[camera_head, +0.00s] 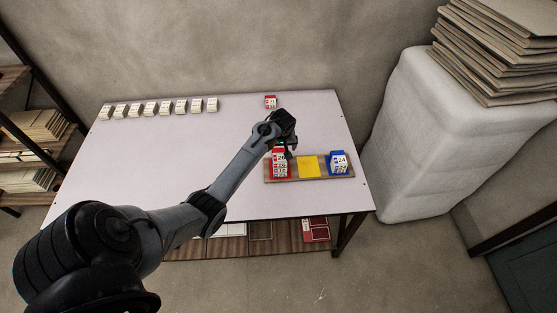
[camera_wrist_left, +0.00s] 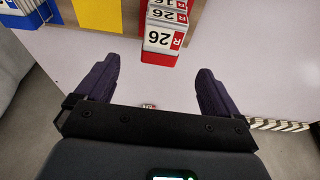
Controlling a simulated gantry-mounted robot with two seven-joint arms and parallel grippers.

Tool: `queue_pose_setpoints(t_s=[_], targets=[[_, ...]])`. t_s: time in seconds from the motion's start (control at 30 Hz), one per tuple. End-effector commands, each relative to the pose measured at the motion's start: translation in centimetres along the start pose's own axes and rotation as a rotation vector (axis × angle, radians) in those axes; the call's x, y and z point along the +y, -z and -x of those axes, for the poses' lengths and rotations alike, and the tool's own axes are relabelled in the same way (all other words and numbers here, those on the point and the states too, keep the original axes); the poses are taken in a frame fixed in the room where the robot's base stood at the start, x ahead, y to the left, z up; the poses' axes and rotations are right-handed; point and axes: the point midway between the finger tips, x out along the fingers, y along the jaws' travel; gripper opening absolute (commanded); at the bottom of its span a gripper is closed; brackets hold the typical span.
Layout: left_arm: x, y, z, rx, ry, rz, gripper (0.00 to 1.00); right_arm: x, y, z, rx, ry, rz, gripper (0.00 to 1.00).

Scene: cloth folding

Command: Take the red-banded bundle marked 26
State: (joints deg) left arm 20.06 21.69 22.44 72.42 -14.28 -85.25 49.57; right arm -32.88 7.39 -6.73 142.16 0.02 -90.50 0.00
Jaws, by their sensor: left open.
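In the left wrist view, a white bundle with a red band marked 26 (camera_wrist_left: 162,38) faces me upside down. It is at the near end of a red-banded stack (camera_head: 280,168), which sits on the left of the wooden tray (camera_head: 297,178) in the head view. More numbered red-banded bundles are behind it, one reading 26 or similar. My left gripper (camera_wrist_left: 158,66) is open and empty. Its two dark fingers are spread wide, with the bundle just beyond and between their tips, apart from them. In the head view the gripper (camera_head: 286,146) hovers at the stack's back side and partly hides it.
A yellow square (camera_head: 308,167) and a blue-banded stack marked 24 (camera_head: 339,163) share the tray. Another red-banded bundle (camera_head: 270,102) stands at the table's back. Several white bundles (camera_head: 160,108) line the back left. The middle of the white table (camera_head: 150,165) is clear.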

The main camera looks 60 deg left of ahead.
Motion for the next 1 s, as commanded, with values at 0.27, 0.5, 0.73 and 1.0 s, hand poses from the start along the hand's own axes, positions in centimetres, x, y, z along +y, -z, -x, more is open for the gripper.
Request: queue_pose_setpoints(t_s=[0.27,0.5,0.73,1.0], targets=[[0.0,-0.1,-2.9,-0.001,0.001,0.0,0.96,-0.2,-0.5,-0.6,-0.006,0.004,-0.001,0.43],[-0.2,-0.2,-4.7,-0.001,0.003,-0.001,0.96,-0.4,-0.6,-1.1,-0.007,0.009,-0.006,0.43],[-0.3,-0.2,-7.5,0.0,0.002,-0.001,0.96,-0.5,-0.9,-1.9,-0.007,0.012,-0.009,0.43],[-0.3,-0.2,-8.2,0.001,0.001,-0.001,0.96,-0.6,-0.9,-2.0,-0.007,0.012,-0.009,0.43]])
